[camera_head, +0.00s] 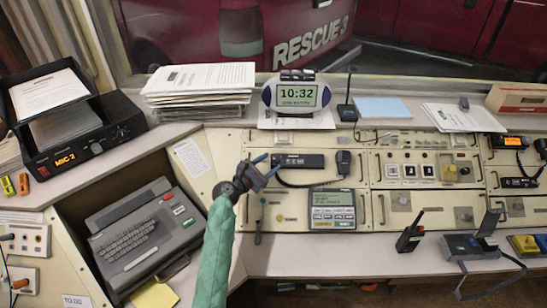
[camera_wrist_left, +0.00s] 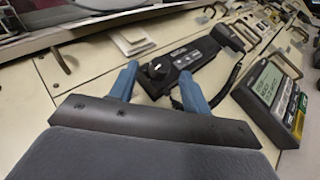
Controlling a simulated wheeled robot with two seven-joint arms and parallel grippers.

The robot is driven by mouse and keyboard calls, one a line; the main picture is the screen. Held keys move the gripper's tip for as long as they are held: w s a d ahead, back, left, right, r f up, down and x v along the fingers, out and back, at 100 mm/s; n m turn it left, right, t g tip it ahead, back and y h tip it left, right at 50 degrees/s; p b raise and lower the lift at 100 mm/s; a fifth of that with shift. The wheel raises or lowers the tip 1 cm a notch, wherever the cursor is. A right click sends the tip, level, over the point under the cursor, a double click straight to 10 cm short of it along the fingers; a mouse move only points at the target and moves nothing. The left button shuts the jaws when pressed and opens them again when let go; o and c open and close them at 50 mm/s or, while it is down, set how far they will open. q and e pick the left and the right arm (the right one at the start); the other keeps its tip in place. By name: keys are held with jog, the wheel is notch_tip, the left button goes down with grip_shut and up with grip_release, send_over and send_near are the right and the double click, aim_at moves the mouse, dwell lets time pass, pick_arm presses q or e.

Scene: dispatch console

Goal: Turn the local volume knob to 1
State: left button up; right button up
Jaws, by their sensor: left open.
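My left gripper (camera_head: 268,166) is open, with its two blue fingers apart and nothing between them. It is over the left end of a black radio unit (camera_head: 300,160) on the cream console. In the left wrist view, the open fingers (camera_wrist_left: 160,72) point at this unit (camera_wrist_left: 195,62). A round dark knob (camera_wrist_left: 157,69) on the unit's near end shows between the fingertips. I cannot read its label or setting, nor tell whether the fingers touch it. My right gripper is out of view.
A handset (camera_head: 343,161) on a coiled cord is at the radio's right. A keypad unit with a screen (camera_head: 332,205) sits just below. Drawer-type handles and small knobs dot the console. A clock (camera_head: 296,95) and paper stack (camera_head: 200,85) stand behind.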

aim_at(277, 159)
pick_arm(q)
jog(key=shift+p+x, duration=0.35)
jog(key=shift+x, duration=1)
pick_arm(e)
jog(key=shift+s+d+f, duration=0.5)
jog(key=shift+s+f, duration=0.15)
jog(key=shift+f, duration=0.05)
pick_arm(q)
jog(key=shift+s, duration=0.1)
jog(key=c, duration=1)
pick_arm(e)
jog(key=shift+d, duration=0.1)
pick_arm(q)
jog(key=shift+g, duration=0.3)
